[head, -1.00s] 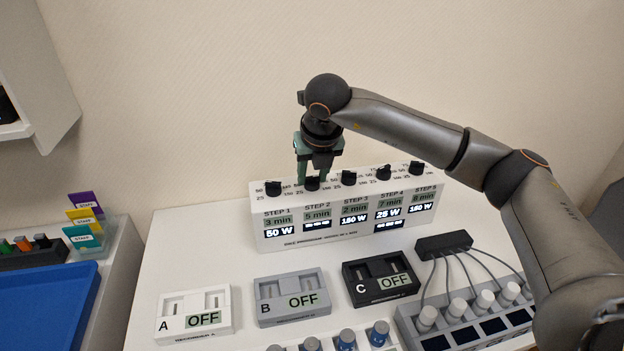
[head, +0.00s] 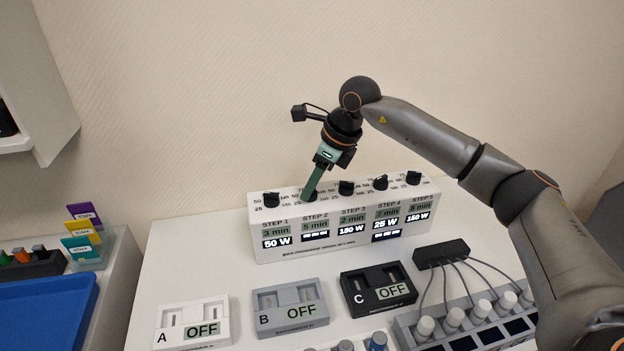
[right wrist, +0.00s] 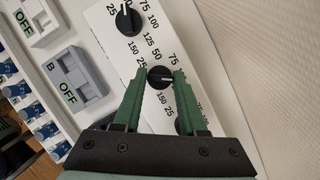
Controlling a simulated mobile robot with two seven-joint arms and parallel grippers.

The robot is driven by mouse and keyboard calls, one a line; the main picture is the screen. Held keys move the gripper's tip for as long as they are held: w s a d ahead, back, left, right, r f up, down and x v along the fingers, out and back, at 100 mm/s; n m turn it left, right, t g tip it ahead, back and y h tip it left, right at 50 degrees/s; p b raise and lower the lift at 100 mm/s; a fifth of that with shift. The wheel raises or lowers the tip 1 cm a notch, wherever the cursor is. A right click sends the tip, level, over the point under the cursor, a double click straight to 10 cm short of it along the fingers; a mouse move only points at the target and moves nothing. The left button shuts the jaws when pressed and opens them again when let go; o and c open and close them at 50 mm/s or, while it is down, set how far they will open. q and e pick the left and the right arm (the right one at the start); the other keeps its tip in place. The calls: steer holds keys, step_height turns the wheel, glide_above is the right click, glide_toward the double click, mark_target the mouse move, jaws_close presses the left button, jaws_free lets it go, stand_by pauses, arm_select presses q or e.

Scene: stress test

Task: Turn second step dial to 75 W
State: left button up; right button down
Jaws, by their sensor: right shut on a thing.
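The white step controller (head: 345,240) stands at the back of the white table with a row of black dials on top. My right gripper (head: 310,196) reaches down to the second dial from the left and is shut on it. In the right wrist view, the second step dial (right wrist: 160,77) sits between the green fingertips (right wrist: 161,80), its white pointer line facing right in the picture. The STEP 2 display (head: 315,235) shows 5 min; its lower line is not readable. The STEP 1 dial (head: 271,200) stands to the left. My left gripper is not in view.
Modules A (head: 193,325), B (head: 290,307) and C (head: 378,289) read OFF in front of the controller. A black hub (head: 441,252) with cables lies at right. A blue tray (head: 45,312) is at far left. Bare table lies between controller and modules.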

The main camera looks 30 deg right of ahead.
steer(key=n+p, duration=0.1)
steer(key=n, duration=0.1)
steer(key=shift+w+r+n+g+y, duration=0.1)
steer(key=shift+r+n+g+y, duration=0.05)
steer(key=shift+n+g+y, duration=0.25)
steer(key=n+g+p, duration=0.1)
steer(key=n, duration=0.2)
steer(key=shift+w+d+n+y, duration=0.1)
steer(key=shift+n+y, duration=0.2)
steer(key=shift+n+g+p, duration=0.5)
steer(key=shift+n+g, duration=0.1)
steer(key=shift+n, duration=0.6)
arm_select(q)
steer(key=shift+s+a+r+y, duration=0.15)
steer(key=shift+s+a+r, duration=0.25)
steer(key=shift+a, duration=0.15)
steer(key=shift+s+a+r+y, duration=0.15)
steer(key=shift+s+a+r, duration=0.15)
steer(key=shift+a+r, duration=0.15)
arm_select(e)
steer(key=shift+w+n+g, duration=0.1)
steer(key=shift+n+g, duration=0.3)
steer(key=shift+n, duration=0.6)
steer(key=shift+c, duration=2.3)
jaws_free()
